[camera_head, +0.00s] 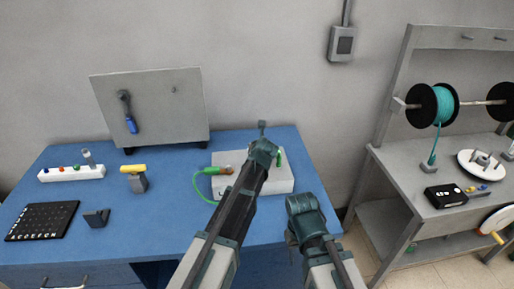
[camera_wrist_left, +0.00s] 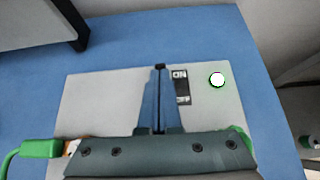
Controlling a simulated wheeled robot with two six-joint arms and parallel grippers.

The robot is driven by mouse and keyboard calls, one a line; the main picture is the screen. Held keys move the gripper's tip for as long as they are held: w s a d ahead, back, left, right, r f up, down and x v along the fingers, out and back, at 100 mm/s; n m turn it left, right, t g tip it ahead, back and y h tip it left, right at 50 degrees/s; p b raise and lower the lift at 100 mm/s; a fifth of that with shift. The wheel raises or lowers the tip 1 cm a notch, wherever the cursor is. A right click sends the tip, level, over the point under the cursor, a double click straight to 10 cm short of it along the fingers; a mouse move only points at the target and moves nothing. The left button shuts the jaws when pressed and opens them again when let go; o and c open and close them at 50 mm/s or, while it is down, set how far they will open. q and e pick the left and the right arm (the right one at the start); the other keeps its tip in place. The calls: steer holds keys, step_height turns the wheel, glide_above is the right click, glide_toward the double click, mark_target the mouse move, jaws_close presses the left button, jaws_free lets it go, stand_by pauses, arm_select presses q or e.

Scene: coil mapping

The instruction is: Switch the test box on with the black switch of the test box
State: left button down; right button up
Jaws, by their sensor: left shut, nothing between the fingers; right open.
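The light grey test box (camera_head: 284,183) stands on the blue table, partly hidden by my left arm in the head view. Its top also fills the middle of the left wrist view (camera_wrist_left: 100,100). A black switch plate (camera_wrist_left: 181,88) with white ON and OFF lettering is on the top, partly covered by the fingers. A round lamp (camera_wrist_left: 217,79), white with a green rim, sits right of it. My left gripper (camera_wrist_left: 160,70) is shut and empty over the box, just left of the plate; contact cannot be told. My right gripper (camera_head: 292,238) is open at the table's front right.
A green cable plug (camera_head: 213,171) is at the box's left side. A yellow-topped tool (camera_head: 134,170), white rack (camera_head: 71,173), black lettered tray (camera_head: 41,221) and upright panel (camera_head: 150,105) stand further left. A shelf with a teal spool (camera_head: 440,104) is at right.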

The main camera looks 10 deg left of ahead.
arm_select(q)
steer(key=shift+r+p, duration=0.6)
steer(key=shift+r, duration=0.15)
